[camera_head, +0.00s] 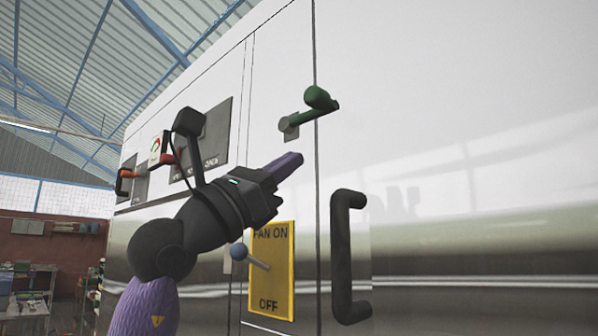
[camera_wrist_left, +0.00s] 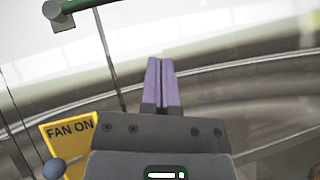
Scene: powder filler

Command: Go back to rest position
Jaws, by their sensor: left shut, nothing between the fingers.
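My left gripper (camera_head: 290,163) is in front of the steel cabinet (camera_head: 460,110) in the head view. Its purple fingers are shut with nothing between them. In the left wrist view the fingers (camera_wrist_left: 161,72) lie side by side. A green-handled lever (camera_head: 312,110) is on the cabinet above the fingertips, apart from them. It also shows at the top left of the left wrist view (camera_wrist_left: 85,6). My right gripper is in neither view.
Below the gripper is a yellow FAN ON/OFF plate (camera_head: 284,285) with a blue-knobbed lever (camera_head: 240,252). A black door handle (camera_head: 341,255) stands to the right. Shelves (camera_head: 30,285) stand far behind at left.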

